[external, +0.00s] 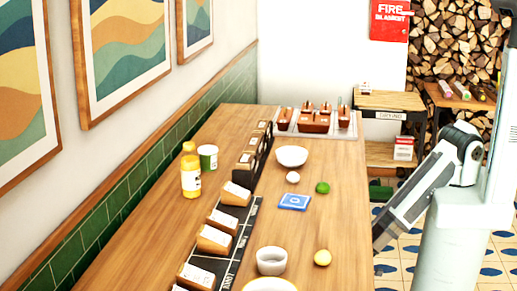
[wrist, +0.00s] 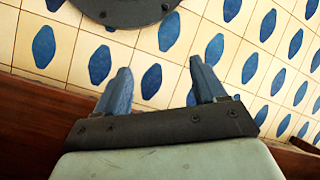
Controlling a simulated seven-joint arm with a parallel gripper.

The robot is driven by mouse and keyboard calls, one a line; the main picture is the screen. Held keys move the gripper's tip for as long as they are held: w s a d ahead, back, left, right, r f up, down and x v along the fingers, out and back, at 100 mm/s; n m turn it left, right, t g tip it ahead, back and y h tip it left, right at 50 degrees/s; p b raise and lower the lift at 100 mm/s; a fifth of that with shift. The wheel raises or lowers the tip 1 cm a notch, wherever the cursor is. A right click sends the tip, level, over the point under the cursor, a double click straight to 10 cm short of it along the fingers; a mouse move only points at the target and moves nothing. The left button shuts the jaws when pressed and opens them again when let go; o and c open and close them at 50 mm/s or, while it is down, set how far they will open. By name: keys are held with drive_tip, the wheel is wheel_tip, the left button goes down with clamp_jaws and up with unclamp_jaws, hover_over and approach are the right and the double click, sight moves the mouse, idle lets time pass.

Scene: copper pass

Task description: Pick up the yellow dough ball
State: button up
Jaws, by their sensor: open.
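The yellow dough ball (external: 322,258) sits on the wooden counter (external: 200,245) near the front right edge in the external view. My gripper (wrist: 160,80) is open and empty in the wrist view, with its two fingers apart over the tiled floor. In the external view my arm hangs at the right side of the counter, to the right of the yellow ball and apart from it. The fingertips cannot be made out there. The wrist view does not show the ball.
A green ball (external: 322,187), a white ball (external: 293,177), a blue square (external: 294,202), a white bowl (external: 291,156) and a grey-white bowl (external: 271,261) are on the counter. A row of labelled boxes (external: 215,239) runs along its middle. Bare wood surrounds the yellow ball.

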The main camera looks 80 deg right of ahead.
drive_tip(key=s+a+r+n+t, duration=0.1)
drive_tip(key=a+r+n, duration=0.1)
drive_tip(key=a, duration=1)
drive_tip(key=s+a+r+n+t+y, duration=0.1)
drive_tip(key=a+r+n, duration=0.2)
drive_tip(key=a, duration=0.9)
drive_tip(key=s+a+r+n+t, duration=0.1)
drive_tip(key=a+r+n, duration=0.1)
drive_tip(key=a, duration=1.1)
drive_tip(key=s+a+r+n+t+y, duration=0.15)
drive_tip(key=a+r+t+y, duration=0.3)
drive_tip(key=a+r, duration=2.6)
wheel_tip(320, 180, up, 26)
drive_tip(key=g+h, duration=0.2)
drive_tip(key=h, duration=0.2)
hover_over(323, 251)
drive_tip(key=d, duration=0.2)
drive_tip(key=shift+n, duration=0.35)
drive_tip(key=shift+a+f, duration=0.35)
drive_tip(key=shift+f, duration=1.8)
drive_tip(key=shift+a+f, duration=0.35)
drive_tip(key=shift+f, duration=1.8)
drive_tip(key=shift+a+f, duration=0.35)
drive_tip(key=shift+f, duration=1.8)
